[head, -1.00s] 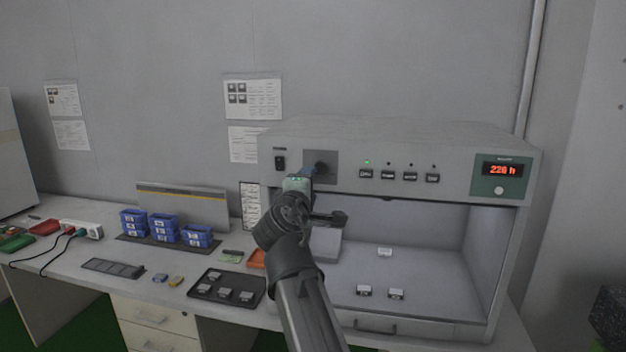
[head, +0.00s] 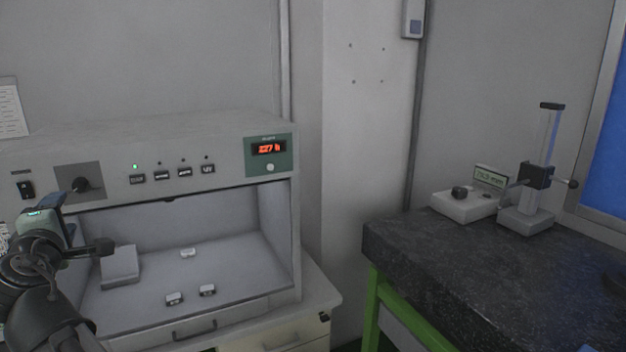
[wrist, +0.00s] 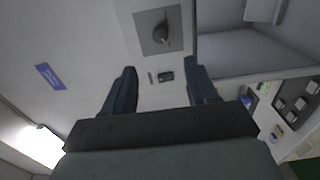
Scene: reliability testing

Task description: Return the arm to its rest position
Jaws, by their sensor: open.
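My gripper (head: 66,196) is at the left of the head view, in front of the grey test chamber's control panel (head: 110,182). A dark knob (head: 80,185) on a square plate is just beyond its fingers. In the wrist view, the two dark blue fingers of my gripper (wrist: 160,78) are apart with nothing between them. Beyond them are the knob (wrist: 161,34) and a small black rocker switch (wrist: 165,76). The head view shows the switch (head: 25,190) too. I cannot tell how far the fingertips are from the panel.
The open chamber (head: 240,250) holds several small pale parts and a grey block (head: 120,266). Its red display (head: 269,148) is lit, and so is one green lamp. A dark stone-topped table (head: 480,260) stands right, bearing a gauge stand (head: 527,215). A dark tray (wrist: 298,105) shows in the wrist view.

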